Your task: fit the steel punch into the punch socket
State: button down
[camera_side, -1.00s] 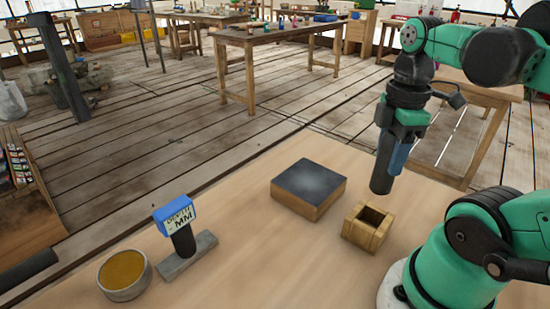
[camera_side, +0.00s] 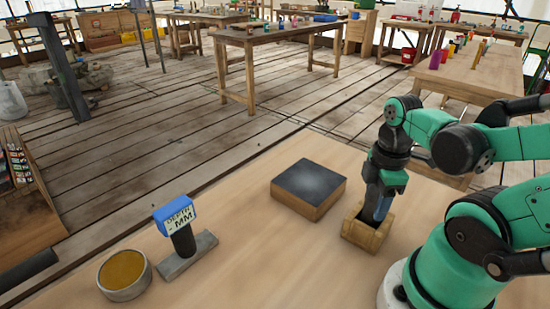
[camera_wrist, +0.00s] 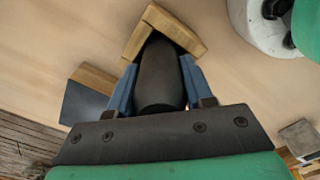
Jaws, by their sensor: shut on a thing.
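The steel punch (camera_wrist: 160,78) is a dark grey cylinder, held between the blue fingers of my gripper (camera_wrist: 158,95) in the wrist view. The punch socket (camera_side: 366,234) is an open-topped square wooden box on the bench. It also shows in the wrist view (camera_wrist: 190,38), around the far end of the punch. In the side view my gripper (camera_side: 380,205) is right over the socket, and the lower end of the punch is inside its opening. The depth of the punch in the socket is hidden by the walls and fingers.
A dark-topped wooden block (camera_side: 308,187) stands just left of the socket. A depth gauge with a blue head (camera_side: 174,214) and a round bowl of yellow-brown stuff (camera_side: 124,274) are further left. The bench between the gauge and the socket is clear.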

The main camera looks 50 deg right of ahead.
jog(key=shift+f, duration=0.15)
jog(key=shift+c, duration=1.7)
grip_release()
notch_tip(320, 180, up, 12)
jog(key=shift+f, duration=0.1)
jog(key=shift+w, duration=0.2)
jog(key=w+a+f+m+t, duration=0.4)
jog(key=w+a+m+t, duration=0.3)
jog(key=w, duration=0.4)
jog(key=shift+w+a+f+m, duration=0.25)
jog(key=shift+a+m, duration=0.35)
jog(key=shift+m, duration=0.4)
